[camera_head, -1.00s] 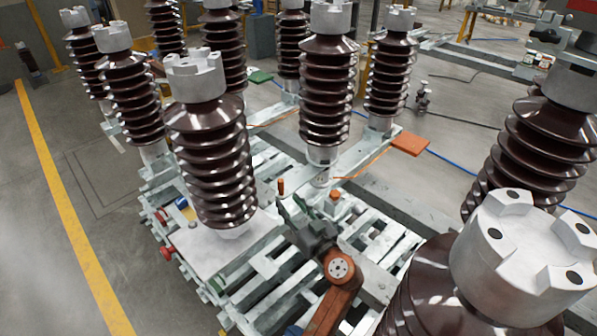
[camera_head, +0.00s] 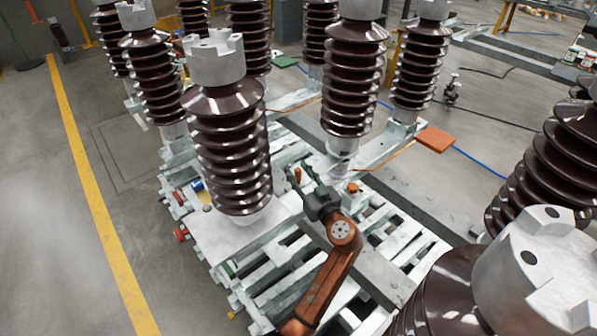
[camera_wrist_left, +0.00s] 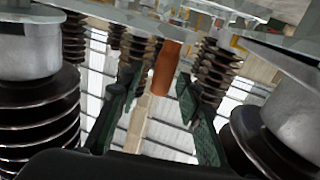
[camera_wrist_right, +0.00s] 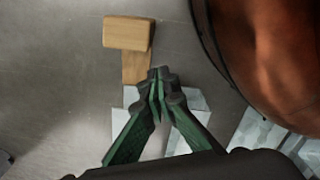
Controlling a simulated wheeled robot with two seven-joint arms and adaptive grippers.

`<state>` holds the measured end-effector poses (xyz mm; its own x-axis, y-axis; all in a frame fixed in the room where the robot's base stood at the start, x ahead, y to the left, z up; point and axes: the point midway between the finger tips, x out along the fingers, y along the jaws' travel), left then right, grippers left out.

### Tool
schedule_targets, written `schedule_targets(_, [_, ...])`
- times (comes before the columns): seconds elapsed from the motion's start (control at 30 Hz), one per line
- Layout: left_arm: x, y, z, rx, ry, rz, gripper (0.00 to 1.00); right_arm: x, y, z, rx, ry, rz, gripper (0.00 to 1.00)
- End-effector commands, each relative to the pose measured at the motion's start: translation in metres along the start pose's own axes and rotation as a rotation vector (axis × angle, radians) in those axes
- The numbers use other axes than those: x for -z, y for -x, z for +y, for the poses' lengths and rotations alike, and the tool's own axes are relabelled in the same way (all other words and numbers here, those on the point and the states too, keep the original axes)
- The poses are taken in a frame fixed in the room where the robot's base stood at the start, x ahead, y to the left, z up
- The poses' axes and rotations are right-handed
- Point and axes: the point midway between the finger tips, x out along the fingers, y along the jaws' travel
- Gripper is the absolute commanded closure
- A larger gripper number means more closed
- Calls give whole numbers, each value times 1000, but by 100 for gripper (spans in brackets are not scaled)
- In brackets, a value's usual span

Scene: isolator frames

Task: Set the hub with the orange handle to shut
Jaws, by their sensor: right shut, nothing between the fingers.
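The orange handle (camera_head: 297,174) stands upright among the pale metal bars, right of the nearest brown insulator, in the head view. In the left wrist view the handle (camera_wrist_left: 166,68) appears in the gap between my fingers, apart from both. My left gripper (camera_head: 308,190) is open close beside the handle, its arm reaching in from the bottom. The left gripper's green fingers (camera_wrist_left: 152,90) are spread. The hub under the handle cannot be made out. My right gripper (camera_wrist_right: 158,78) is shut and empty in the right wrist view, and is not seen in the head view.
A brown insulator (camera_head: 228,140) stands close left of my left gripper; another insulator (camera_head: 352,80) rises behind it. A short orange knob (camera_head: 353,187) is just to the right. A large capped insulator (camera_head: 540,270) fills the lower right. Grey floor (camera_head: 60,230) lies open at left.

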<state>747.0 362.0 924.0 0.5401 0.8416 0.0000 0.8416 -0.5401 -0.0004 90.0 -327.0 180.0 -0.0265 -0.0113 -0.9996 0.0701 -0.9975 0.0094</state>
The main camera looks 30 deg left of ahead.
Motion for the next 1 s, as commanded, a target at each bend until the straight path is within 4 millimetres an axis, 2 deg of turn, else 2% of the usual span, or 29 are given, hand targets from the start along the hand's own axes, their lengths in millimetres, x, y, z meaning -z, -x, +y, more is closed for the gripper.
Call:
schedule_targets(0.23, [0,-1,0,0,0,0,69,1,0,0,0,1,2,100])
schedule_targets(0.7, [0,0,0,0,0,0,100,1,0,0,0,1,1,100])
schedule_targets(1.0, [0,0,0,1,0,-1,100,1,0,0,0,1,0,100])
